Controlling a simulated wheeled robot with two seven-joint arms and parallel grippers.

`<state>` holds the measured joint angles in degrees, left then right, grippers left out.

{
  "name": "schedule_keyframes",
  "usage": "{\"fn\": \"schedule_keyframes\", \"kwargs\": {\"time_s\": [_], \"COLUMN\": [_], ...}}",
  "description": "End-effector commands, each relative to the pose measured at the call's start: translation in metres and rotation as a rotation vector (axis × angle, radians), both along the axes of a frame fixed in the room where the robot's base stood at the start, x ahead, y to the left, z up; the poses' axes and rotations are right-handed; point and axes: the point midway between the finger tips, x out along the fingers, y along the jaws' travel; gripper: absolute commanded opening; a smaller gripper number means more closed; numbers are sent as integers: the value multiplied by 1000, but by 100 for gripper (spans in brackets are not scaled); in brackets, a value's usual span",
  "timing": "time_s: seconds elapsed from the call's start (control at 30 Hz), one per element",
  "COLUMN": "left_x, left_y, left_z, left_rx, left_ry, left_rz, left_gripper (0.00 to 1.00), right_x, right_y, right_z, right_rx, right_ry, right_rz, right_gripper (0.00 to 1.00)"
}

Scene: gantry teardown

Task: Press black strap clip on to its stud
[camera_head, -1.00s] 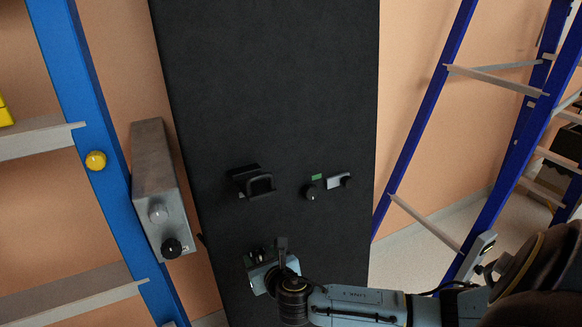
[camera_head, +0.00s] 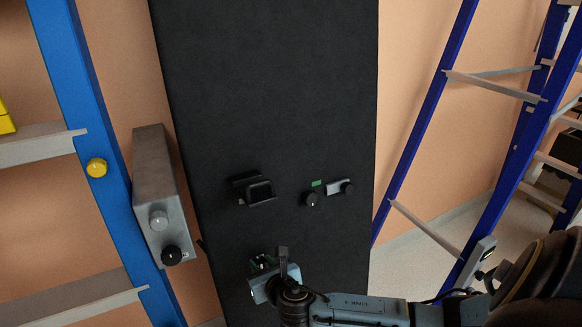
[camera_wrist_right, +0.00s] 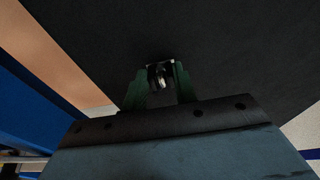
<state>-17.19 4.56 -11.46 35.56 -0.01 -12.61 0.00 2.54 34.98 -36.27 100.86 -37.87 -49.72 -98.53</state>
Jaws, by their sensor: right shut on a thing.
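My right gripper (camera_head: 262,268) is low on the tall black panel (camera_head: 270,80), close to its face. In the right wrist view its two green fingers (camera_wrist_right: 160,82) are shut on a small dark clip-like piece (camera_wrist_right: 158,72) with a pale, shiny curved part. I take this to be the black strap clip; its outline is too dark to be sure. Whether it touches a stud is hidden by the fingers. A black round knob (camera_head: 311,199) sits on the panel, up and right of the gripper. My left gripper is not in view.
A black looped bracket (camera_head: 258,190) sticks out above the gripper. A grey plate with a dark knob (camera_head: 338,187) is to its right, by a green mark (camera_head: 316,183). A grey box (camera_head: 160,200) with white and black knobs stands left. Blue ladders (camera_head: 425,120) flank the panel.

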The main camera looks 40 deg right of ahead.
Motion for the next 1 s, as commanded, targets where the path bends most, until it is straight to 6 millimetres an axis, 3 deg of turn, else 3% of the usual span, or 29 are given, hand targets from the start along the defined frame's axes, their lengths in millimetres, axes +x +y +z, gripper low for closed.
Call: {"fn": "schedule_keyframes", "kwargs": {"time_s": [0.23, 0.7, 1.0], "left_x": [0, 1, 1], "left_y": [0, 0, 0], "left_z": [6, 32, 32], "left_rx": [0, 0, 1], "left_ry": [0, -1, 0], "left_rz": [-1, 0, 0], "left_gripper": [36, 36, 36], "right_x": [-9, -50, -52], "right_y": [2, 12, 13], "right_z": [1, 10, 9], "right_rx": [0, 2, 0], "right_ry": [3, 3, 1], "right_rz": [0, 1, 0], "right_gripper": [1, 1, 1]}}
